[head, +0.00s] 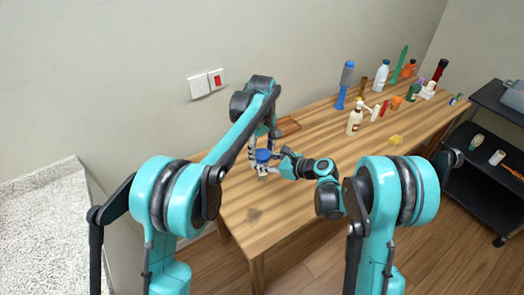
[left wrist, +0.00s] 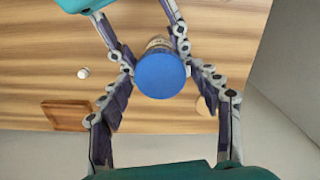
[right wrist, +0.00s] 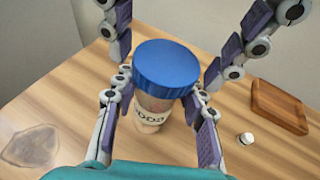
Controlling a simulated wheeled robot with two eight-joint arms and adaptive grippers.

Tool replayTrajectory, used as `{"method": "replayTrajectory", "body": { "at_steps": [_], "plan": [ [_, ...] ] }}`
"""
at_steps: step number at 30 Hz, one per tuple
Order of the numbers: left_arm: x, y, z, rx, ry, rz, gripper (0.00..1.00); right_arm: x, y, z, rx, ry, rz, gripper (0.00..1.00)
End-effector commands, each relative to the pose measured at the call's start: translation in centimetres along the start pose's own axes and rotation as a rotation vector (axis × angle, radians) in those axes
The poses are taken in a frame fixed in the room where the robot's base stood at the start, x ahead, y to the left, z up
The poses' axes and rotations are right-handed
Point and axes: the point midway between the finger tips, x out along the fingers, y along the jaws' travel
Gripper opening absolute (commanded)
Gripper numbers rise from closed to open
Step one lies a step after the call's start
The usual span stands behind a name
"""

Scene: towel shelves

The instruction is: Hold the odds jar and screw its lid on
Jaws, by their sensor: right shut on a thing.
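The odds jar (right wrist: 152,117) stands upright on the table, with a pale label and dark letters on its side. The blue lid (right wrist: 167,68) sits over its mouth and looks level; I cannot tell whether it is threaded. My right gripper (right wrist: 158,110) is shut on the jar's body below the lid, coming from the right in the head view (head: 268,168). My left gripper (left wrist: 161,80) reaches in from the far side. It is open, with its fingers on either side of the lid and a small gap at each side. From above, the lid (left wrist: 160,75) hides most of the jar.
A wooden tray (right wrist: 280,106) and a small white cap-like thing (right wrist: 246,138) lie near the jar. A dull flat patch (right wrist: 32,147) shows on the table. Several bottles, including a blue one (head: 345,82), stand at the table's far end. A black cart (head: 485,150) is at the right.

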Motion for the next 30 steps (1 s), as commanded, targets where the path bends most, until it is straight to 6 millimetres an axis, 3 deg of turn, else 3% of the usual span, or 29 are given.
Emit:
{"method": "replayTrajectory", "body": {
  "at_steps": [10, 21, 29, 30],
  "plan": [
    [-0.4, 0.0, 0.0, -0.001, 0.000, 0.000, 0.71, 0.0, 0.0, 0.0, 0.000, 0.001, 0.000, 0.00],
    [-4.5, 0.0, 0.0, -0.002, 0.000, 0.000, 0.71, 0.0, 0.0, 0.0, -0.001, 0.001, -0.001, 0.00],
    [-4.6, 0.0, 0.0, -0.002, 0.000, 0.000, 0.71, 0.0, 0.0, 0.0, -0.001, 0.001, -0.001, 0.00],
    [-4.7, 0.0, 0.0, -0.004, 0.000, 0.000, 0.68, 0.0, 0.0, 0.0, -0.001, 0.001, -0.001, 0.00]
  ]
}}
